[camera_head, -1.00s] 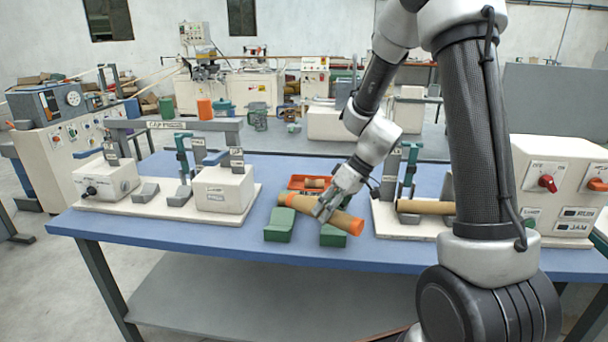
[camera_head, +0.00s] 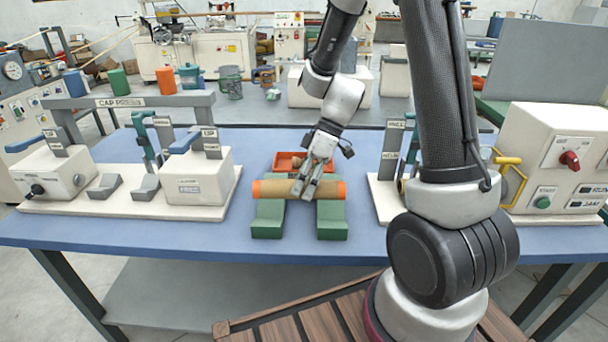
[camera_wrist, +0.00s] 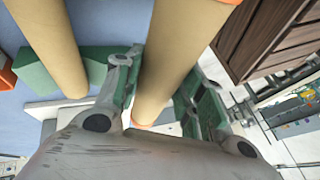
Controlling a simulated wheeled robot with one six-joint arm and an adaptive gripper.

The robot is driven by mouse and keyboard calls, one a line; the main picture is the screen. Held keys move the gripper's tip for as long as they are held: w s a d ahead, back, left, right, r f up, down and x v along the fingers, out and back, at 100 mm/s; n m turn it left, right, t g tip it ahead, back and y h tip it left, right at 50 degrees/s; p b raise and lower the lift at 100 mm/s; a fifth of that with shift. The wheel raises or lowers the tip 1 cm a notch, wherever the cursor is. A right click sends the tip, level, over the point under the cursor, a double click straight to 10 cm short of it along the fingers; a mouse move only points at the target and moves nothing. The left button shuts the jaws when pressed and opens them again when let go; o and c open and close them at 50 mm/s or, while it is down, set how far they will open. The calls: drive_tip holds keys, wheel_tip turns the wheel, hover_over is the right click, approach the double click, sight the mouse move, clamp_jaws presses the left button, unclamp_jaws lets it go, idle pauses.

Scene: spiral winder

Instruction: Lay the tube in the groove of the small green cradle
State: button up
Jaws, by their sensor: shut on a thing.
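The tan tube (camera_head: 270,189) with orange ends lies crosswise over the small green cradle, which shows as two green blocks (camera_head: 268,219) (camera_head: 332,221). The tube looks level and roughly centred over both blocks. I cannot tell whether it rests in the groove or is just above it; the tube hides the groove. My gripper (camera_head: 305,186) is shut on the tube near its middle, coming from behind and above. In the wrist view, the tube (camera_wrist: 178,55) runs between my fingers, and a green block (camera_wrist: 95,68) shows to the left.
An orange tray (camera_head: 285,162) stands right behind the tube. The cap press (camera_head: 200,180) is at left, and a switch box (camera_head: 560,150) at right. Blue tabletop (camera_head: 300,246) is bare in front. A second tan cylinder (camera_wrist: 52,40) shows in the wrist view.

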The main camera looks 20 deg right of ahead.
drive_tip(key=shift+f, duration=3)
drive_tip(key=o, duration=1.1)
drive_tip(key=v, duration=1.2)
drive_tip(key=shift+r, duration=0.1)
wheel_tip(320, 180, up, 7)
